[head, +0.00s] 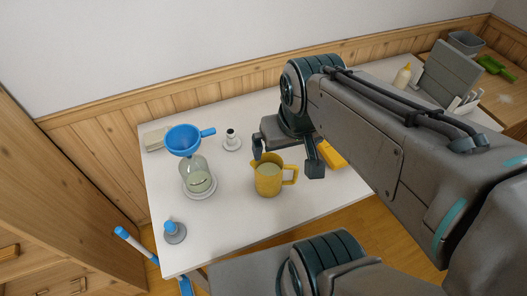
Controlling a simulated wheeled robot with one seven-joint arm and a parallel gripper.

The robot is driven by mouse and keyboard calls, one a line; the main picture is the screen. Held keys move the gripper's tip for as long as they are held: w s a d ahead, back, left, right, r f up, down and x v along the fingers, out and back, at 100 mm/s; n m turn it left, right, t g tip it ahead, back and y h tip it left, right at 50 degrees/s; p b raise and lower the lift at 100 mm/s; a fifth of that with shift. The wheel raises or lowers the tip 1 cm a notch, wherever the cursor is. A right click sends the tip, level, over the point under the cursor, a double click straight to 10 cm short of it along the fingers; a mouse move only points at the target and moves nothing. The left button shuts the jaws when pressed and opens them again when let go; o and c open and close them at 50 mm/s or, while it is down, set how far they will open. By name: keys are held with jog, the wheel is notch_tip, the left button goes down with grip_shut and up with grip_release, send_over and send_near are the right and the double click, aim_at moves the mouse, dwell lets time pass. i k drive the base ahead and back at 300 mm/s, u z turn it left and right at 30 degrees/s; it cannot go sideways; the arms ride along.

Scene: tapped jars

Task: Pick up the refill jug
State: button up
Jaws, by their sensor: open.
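The refill jug (268,181) is a yellow jug with its handle on the right and a pale content inside. It stands upright on the white table (226,231). My gripper (287,168) is open, with one finger on each side over the jug's rear part in the head view. I cannot tell how high above the jug it is or whether it touches it. A clear jar (196,176) stands left of the jug, with a blue funnel (184,138) at its top.
A small white-based item (231,140) stands behind, and a blue-topped item (174,231) at the front left. A yellow object (331,155) lies right of my gripper, partly hidden by my arm. The table's front middle is clear.

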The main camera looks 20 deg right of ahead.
aim_at(268, 172)
jog(key=z, duration=1.2)
jog(key=k, duration=1.15)
jog(key=u, duration=1.2)
jog(key=i, duration=0.5)
jog(key=u, duration=0.1)
